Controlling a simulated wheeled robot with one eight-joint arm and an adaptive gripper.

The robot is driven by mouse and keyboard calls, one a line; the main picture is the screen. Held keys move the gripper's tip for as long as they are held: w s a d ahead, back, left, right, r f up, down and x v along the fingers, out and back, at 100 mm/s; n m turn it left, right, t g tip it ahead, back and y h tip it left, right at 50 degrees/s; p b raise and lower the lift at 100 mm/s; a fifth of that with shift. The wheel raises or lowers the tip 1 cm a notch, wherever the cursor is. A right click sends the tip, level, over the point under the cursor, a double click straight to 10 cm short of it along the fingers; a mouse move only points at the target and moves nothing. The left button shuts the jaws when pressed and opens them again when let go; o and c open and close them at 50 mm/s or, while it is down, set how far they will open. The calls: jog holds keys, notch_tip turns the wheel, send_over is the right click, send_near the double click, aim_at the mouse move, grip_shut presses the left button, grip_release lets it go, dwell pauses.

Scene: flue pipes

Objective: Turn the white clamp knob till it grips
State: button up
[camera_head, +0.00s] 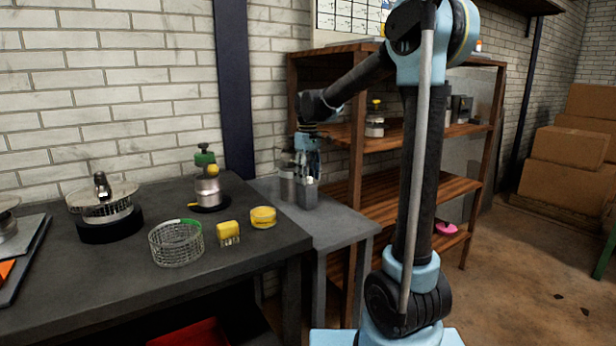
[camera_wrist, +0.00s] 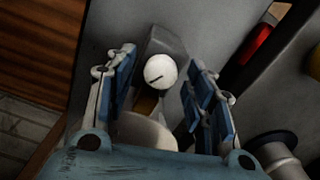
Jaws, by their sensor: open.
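The white clamp knob (camera_wrist: 160,71) is round with a dark slot mark across its face. In the wrist view it sits between and just beyond the fingertips of my gripper (camera_wrist: 162,78). The fingers are apart, with blue pads on both sides, and I see no contact with the knob. A grey block (camera_wrist: 165,43) stands around the knob's far side, and a pale rounded part (camera_wrist: 145,132) lies nearer the wrist. In the head view my gripper (camera_head: 308,172) points down over metal fittings (camera_head: 306,192) on the small grey table; the knob cannot be made out there.
The small grey table (camera_head: 342,225) adjoins a dark workbench (camera_head: 120,285) holding a wire basket (camera_head: 176,243), a yellow brush (camera_head: 228,233), a yellow tin (camera_head: 263,217) and a metal canister (camera_head: 208,190). A wooden shelf (camera_head: 375,185) stands close behind my arm.

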jog(key=shift+c, duration=0.6)
jog(key=c, duration=0.9)
jog(key=shift+c, duration=0.2)
jog(key=shift+m, duration=1.5)
jog(key=o, duration=1.1)
jog(key=shift+c, duration=0.2)
